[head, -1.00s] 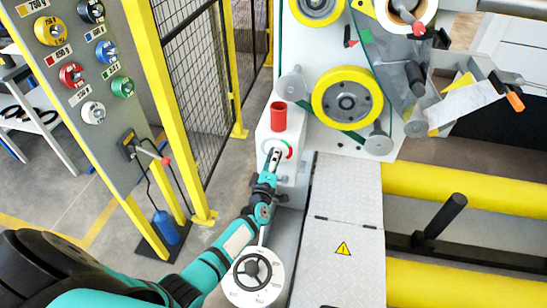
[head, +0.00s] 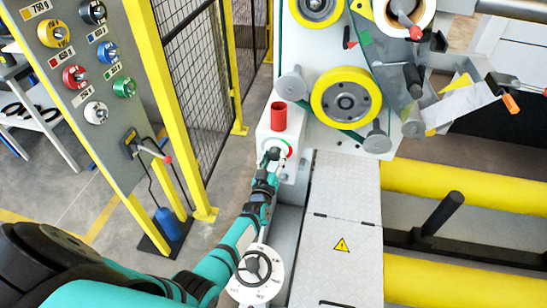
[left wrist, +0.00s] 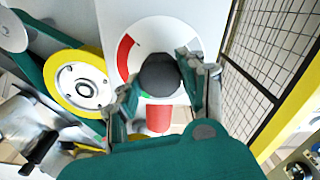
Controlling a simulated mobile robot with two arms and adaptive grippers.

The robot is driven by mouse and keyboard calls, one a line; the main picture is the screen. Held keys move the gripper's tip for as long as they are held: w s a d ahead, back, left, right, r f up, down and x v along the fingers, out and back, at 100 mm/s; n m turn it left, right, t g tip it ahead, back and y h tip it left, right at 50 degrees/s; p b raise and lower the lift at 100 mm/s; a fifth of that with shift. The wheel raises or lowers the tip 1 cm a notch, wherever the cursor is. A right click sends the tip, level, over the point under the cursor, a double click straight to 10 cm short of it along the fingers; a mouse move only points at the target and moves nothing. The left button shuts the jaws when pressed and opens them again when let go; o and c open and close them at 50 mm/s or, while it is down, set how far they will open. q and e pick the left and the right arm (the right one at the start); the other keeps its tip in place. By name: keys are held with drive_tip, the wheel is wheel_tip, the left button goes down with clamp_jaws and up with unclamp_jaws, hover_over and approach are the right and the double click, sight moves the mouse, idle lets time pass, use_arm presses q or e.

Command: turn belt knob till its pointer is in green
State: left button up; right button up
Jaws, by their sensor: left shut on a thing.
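The belt knob (left wrist: 159,75) is a dark round knob on a white dial (left wrist: 178,35) in the left wrist view. A red band shows at the dial's left, and a little green shows below the knob. The pointer cannot be made out. My left gripper (left wrist: 162,82) has one finger on each side of the knob and is shut on it. In the head view, my left gripper (head: 272,156) reaches the dial on the front of the white box (head: 299,140) and covers most of it. My right gripper is not in view.
A wire fence (head: 190,90) stands left. Another white dial with a black knob (head: 252,268) lies close beside my left forearm.

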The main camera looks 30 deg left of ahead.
use_arm(q)
drive_tip(key=shift+f+m, duration=0.2)
drive_tip(key=shift+m, duration=2)
drive_tip(key=o, duration=1.2)
drive_tip(key=shift+r, duration=0.1)
drive_tip(key=v, duration=1.2)
